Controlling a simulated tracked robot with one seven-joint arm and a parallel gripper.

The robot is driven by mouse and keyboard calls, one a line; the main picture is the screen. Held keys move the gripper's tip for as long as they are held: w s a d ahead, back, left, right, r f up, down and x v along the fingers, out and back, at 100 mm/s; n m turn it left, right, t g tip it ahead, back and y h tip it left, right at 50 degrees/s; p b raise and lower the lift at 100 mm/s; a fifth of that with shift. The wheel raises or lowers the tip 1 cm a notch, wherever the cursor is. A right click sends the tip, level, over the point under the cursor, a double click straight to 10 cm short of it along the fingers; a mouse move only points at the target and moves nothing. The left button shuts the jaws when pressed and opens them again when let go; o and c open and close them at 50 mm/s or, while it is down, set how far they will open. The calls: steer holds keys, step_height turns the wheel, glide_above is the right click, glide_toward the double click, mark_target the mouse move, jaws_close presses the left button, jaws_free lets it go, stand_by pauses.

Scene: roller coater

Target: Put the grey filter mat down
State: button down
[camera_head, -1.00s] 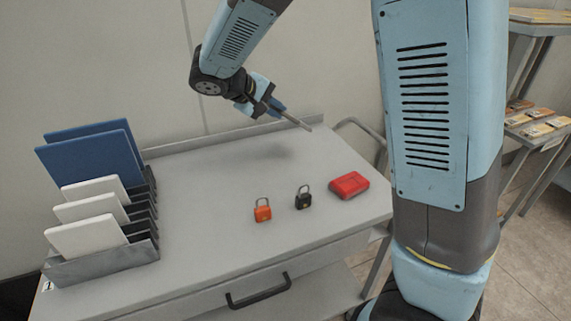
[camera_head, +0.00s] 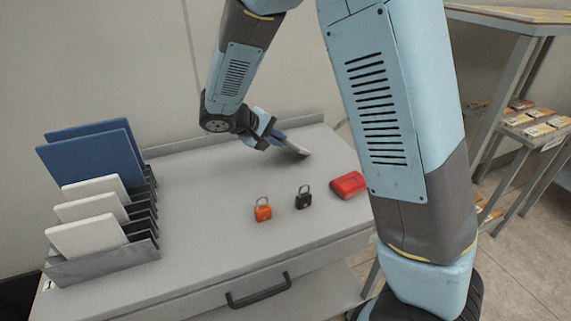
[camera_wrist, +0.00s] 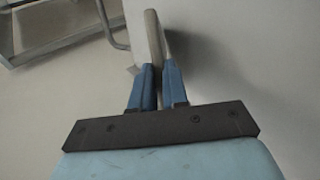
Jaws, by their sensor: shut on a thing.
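My gripper (camera_head: 276,138) is over the back of the grey bench top (camera_head: 205,190), its blue fingers shut on the grey filter mat (camera_head: 294,147). The mat shows as a thin pale slab tilted down to the right, its far end close to the bench surface. I cannot tell whether it touches. In the wrist view the mat (camera_wrist: 153,38) is seen edge-on between the two blue fingers (camera_wrist: 157,85).
A rack (camera_head: 110,262) at the left holds white and blue panels. An orange padlock (camera_head: 262,212), a black padlock (camera_head: 303,200) and a red case (camera_head: 347,185) stand toward the front right. The middle of the bench is clear. A shelf unit (camera_head: 520,60) stands at the right.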

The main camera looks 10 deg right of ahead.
steer(key=c, duration=1.3)
jaws_free()
steer(key=v, duration=0.8)
steer(key=shift+r, duration=0.1)
